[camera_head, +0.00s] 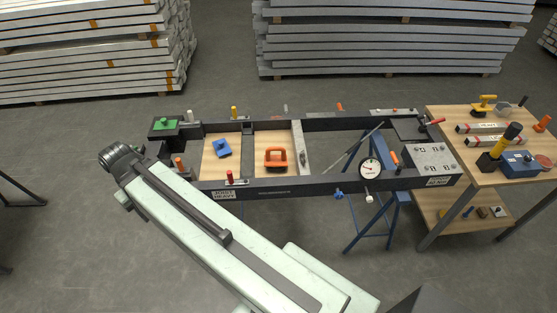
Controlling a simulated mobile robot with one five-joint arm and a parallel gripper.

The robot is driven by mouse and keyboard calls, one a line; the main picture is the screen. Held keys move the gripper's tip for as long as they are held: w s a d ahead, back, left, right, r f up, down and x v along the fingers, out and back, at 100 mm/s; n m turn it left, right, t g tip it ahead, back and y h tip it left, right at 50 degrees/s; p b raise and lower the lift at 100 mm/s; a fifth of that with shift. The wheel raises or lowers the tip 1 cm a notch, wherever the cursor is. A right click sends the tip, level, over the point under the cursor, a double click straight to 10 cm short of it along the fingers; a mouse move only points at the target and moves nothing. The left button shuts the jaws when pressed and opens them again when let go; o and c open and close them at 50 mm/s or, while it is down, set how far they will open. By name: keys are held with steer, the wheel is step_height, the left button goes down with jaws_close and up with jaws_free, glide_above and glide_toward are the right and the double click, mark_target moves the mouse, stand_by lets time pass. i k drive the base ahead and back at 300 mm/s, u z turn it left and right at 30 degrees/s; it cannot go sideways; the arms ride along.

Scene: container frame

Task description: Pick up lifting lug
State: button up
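No piece is clearly marked as the lifting lug. An orange loop-shaped piece (276,157) on a wooden board inside the dark frame looks most like it, but I cannot be sure. A blue piece with a knob (222,147) lies on the board to its left. The dark container frame (330,186) lies across the middle on blue trestles. My pale green arm reaches from the bottom middle to the upper left, ending at a dark round joint left of the frame. My gripper's fingers do not show.
A wooden workbench (445,223) at the right holds a blue box (520,163), bars and tools. A dial gauge (370,168) and a green piece (165,124) sit on the frame. Stacked metal beams (390,40) stand behind. Grey floor is open between them and the frame.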

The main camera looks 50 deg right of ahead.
mark_target(273, 162)
steer(key=z, duration=0.05)
steer(key=i, duration=0.95)
steer(key=u, duration=0.1)
